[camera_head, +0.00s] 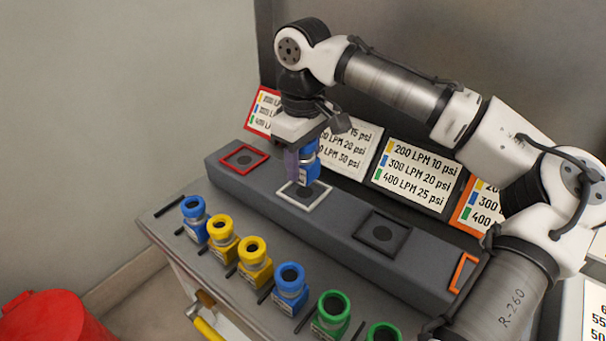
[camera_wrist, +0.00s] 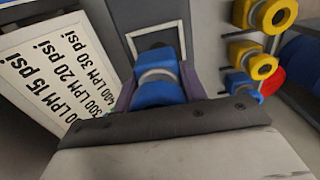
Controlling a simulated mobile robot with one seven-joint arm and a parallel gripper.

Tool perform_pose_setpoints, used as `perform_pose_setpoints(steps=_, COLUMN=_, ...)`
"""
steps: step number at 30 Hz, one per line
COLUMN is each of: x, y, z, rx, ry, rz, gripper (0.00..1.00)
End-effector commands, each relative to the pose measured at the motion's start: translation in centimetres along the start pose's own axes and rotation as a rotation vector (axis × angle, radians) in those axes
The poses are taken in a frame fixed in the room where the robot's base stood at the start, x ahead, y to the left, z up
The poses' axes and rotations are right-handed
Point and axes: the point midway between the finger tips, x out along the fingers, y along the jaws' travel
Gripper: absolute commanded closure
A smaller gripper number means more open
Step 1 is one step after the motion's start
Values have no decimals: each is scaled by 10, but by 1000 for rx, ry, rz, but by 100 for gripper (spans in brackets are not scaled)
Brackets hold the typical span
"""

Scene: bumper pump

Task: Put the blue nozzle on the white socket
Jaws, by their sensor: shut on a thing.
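A blue nozzle (camera_head: 311,162) is held between the fingers of my gripper (camera_head: 300,168), which points down over the grey raised block. The white socket (camera_head: 318,203), a white square frame with a dark centre, lies directly under the nozzle. In the wrist view the nozzle (camera_wrist: 158,92) sits between two purple fingers, and the white frame (camera_wrist: 186,32) shows beyond it. The nozzle looks upright with its lower end at or just above the socket centre; I cannot tell whether it touches. My fingers hide part of the nozzle.
Red (camera_head: 244,157), black (camera_head: 383,234) and orange (camera_head: 463,273) sockets share the block. Several blue, yellow (camera_head: 253,262) and green (camera_head: 332,315) nozzles stand along the front ledge. Label boards (camera_head: 416,176) lean behind the block. A red bin (camera_head: 45,318) is at lower left.

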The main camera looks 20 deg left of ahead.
Motion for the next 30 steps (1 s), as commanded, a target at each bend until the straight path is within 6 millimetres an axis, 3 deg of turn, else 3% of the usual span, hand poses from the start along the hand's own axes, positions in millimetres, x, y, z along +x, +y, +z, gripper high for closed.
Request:
perform_pose_setpoints(steps=7, x=34, y=0, z=1, rx=0, ry=-2, rz=0, gripper=88)
perform_pose_setpoints(steps=19, x=39, y=0, z=0, rx=-1, ry=0, rz=-1, gripper=88)
perform_pose_setpoints(steps=20, x=39, y=0, z=0, rx=-1, ry=-1, rz=-1, gripper=56)
perform_pose_setpoints(steps=21, x=39, y=0, z=0, rx=0, ry=-1, rz=0, gripper=51)
perform_pose_setpoints(steps=24, x=39, y=0, z=0, rx=0, ry=-1, rz=0, gripper=37)
perform_pose_setpoints(steps=30, x=39, y=0, z=0, rx=0, ry=-1, rz=0, gripper=37)
